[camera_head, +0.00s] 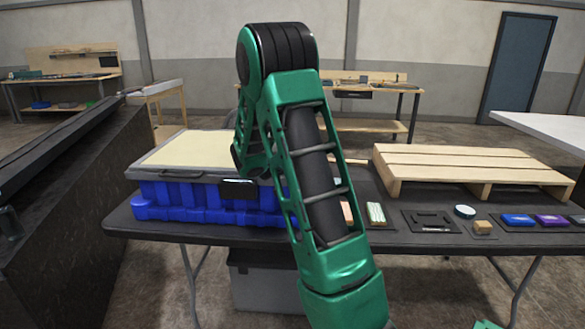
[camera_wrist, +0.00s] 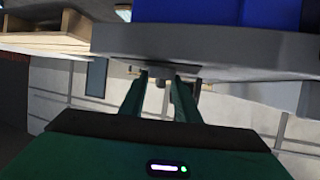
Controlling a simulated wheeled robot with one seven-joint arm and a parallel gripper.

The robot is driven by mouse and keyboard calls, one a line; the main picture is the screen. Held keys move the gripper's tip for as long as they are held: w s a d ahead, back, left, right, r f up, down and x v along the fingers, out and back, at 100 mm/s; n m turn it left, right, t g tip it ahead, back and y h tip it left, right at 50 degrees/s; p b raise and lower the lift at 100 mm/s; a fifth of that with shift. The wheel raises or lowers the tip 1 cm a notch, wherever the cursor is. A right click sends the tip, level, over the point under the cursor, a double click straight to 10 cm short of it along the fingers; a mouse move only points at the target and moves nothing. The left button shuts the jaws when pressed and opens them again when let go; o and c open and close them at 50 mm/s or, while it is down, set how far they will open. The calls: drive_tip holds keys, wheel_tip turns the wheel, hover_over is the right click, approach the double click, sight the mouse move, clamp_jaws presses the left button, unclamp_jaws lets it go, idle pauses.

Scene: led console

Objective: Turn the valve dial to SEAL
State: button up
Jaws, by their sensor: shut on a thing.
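I cannot make out the valve dial or any SEAL mark in either view. My gripper (camera_wrist: 160,78) shows in the wrist view, its two green fingers reaching forward with the tips close together. A small dark grey part (camera_wrist: 160,81) shows at the fingertips, and the gripper is shut on it. It is too small and dim to tell whether it is the dial. In the head view my green and black arm crosses the middle of the picture, and my fingers are hidden there.
A blue crate (camera_head: 175,200) with a beige lid stands on the dark table (camera_head: 345,243). A grey slab edge (camera_wrist: 200,45) passes close above my fingers in the wrist view.

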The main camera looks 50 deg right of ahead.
drive_tip(key=m+g, duration=0.2)
drive_tip(key=g, duration=0.1)
drive_tip(key=m+g, duration=0.2)
drive_tip(key=m, duration=0.1)
drive_tip(key=shift+w+a+f+g+h, duration=0.1)
drive_tip(key=shift+w+f+g+h, duration=0.1)
drive_tip(key=shift+g+h, duration=0.2)
drive_tip(key=shift+s+m+g, duration=0.1)
drive_tip(key=shift+m+g, duration=0.2)
drive_tip(key=shift+g, duration=0.1)
drive_tip(key=o, duration=0.7)
drive_tip(key=shift+c, duration=0.2)
drive_tip(key=v, duration=1)
drive_tip(key=shift+a+r, duration=0.15)
drive_tip(key=shift+a, duration=0.2)
drive_tip(key=s+n+y, duration=0.2)
drive_tip(key=s+y, duration=0.1)
drive_tip(key=s, duration=0.5)
drive_tip(key=s+a+f+n+y, duration=0.2)
drive_tip(key=s+a+n+y, duration=0.3)
drive_tip(key=s+a, duration=0.5)
drive_tip(key=s+a+f+n+t+y, duration=0.1)
drive_tip(key=s+a+n+y, duration=0.4)
drive_tip(key=s+a, duration=0.6)
drive_tip(key=s+f, duration=0.1)
drive_tip(key=s, duration=0.7)
drive_tip(key=shift+s+a+n+y, duration=0.15)
drive_tip(key=shift+s+n+y, duration=0.15)
